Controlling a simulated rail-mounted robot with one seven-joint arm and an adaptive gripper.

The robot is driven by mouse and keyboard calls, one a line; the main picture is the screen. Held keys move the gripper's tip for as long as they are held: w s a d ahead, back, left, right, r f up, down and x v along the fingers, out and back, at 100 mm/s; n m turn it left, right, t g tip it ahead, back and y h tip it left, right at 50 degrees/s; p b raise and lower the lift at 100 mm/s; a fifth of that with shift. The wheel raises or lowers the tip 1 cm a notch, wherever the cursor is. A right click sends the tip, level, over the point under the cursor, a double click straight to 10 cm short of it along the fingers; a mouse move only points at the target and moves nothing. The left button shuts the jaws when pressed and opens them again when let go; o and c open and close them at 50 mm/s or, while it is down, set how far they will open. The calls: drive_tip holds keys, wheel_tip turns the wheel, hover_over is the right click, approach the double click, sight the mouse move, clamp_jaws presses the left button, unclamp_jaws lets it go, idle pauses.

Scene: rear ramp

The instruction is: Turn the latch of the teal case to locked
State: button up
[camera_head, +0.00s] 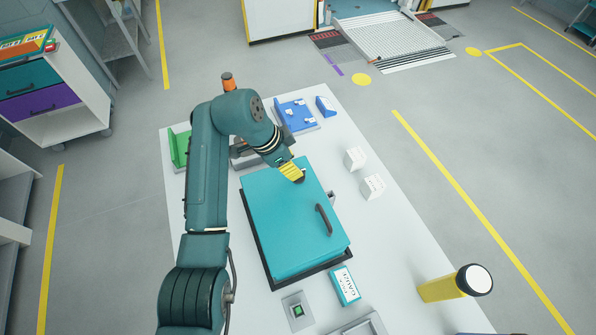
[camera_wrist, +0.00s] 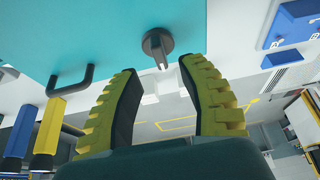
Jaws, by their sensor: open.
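The teal case (camera_head: 285,225) lies closed on the white table, with a dark handle (camera_head: 323,219) on its lid. In the wrist view its teal surface (camera_wrist: 80,35) fills the top, and the handle (camera_wrist: 72,82) shows at left. A dark grey round latch (camera_wrist: 157,42) with a short lever sits at the edge of the teal surface. My gripper (camera_wrist: 160,70) has its two yellow-ribbed fingers spread, with nothing between them. The latch appears just beyond the fingertips, apart from them. In the head view my gripper (camera_head: 298,178) is over the upper part of the case. I cannot read any lock marking.
A teal gauze box (camera_head: 345,286) and a green-button device (camera_head: 298,310) stand below the case. White blocks (camera_head: 372,187) are at right, and a blue rack (camera_head: 296,115) and green bracket (camera_head: 180,147) are above.

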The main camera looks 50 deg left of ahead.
drive_tip(key=x, duration=0.5)
drive_tip(key=shift+o, duration=0.2)
clamp_jaws()
drive_tip(key=shift+f, duration=0.1)
